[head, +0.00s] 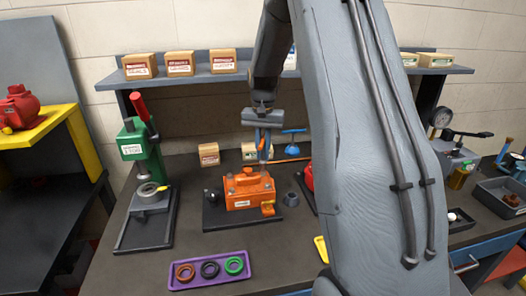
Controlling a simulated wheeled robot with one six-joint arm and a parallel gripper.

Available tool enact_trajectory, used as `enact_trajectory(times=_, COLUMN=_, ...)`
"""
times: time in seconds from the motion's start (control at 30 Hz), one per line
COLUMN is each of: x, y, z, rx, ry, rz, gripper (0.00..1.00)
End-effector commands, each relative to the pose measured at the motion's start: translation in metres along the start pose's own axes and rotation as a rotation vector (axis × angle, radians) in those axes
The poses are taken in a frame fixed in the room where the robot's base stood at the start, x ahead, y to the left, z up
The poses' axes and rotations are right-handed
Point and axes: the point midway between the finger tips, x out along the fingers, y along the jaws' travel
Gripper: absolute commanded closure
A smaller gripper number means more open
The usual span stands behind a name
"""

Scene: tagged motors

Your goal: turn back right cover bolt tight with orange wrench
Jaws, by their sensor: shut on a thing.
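An orange motor housing (243,200) with a white label sits on a dark base plate (216,216) at the middle of the bench. My gripper (263,150) points down just above the back right part of its cover. Its blue fingers are shut on a slim tool, which appears to be the orange wrench (290,160); an orange bar runs to the right behind the fingers. The tool's lower end reaches down to the cover's back right. The back right bolt is hidden or too small to make out, so I cannot tell whether the wrench is seated on it.
A green press (139,160) with a red lever stands left. My arm hides the bench's right middle.

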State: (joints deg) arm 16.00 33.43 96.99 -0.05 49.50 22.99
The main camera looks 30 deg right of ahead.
Motion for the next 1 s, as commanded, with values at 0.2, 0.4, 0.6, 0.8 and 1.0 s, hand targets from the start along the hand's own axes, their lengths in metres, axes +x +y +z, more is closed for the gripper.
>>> enact_trajectory(times=0.2, x=0.001, y=0.000, z=0.000, rx=0.001, ry=0.000, rz=0.000, gripper=1.00)
enact_trajectory(times=0.4, x=0.009, y=0.000, z=0.000, rx=0.001, ry=0.000, rz=0.000, gripper=1.00)
enact_trajectory(times=0.6, x=0.017, y=0.000, z=0.000, rx=0.002, ry=0.001, rz=0.000, gripper=1.00)
enact_trajectory(times=0.8, x=0.024, y=0.000, z=0.000, rx=0.002, ry=0.000, rz=0.000, gripper=1.00)
enact_trajectory(times=1.0, x=0.024, y=0.000, z=0.000, rx=0.002, ry=0.000, rz=0.000, gripper=1.00)
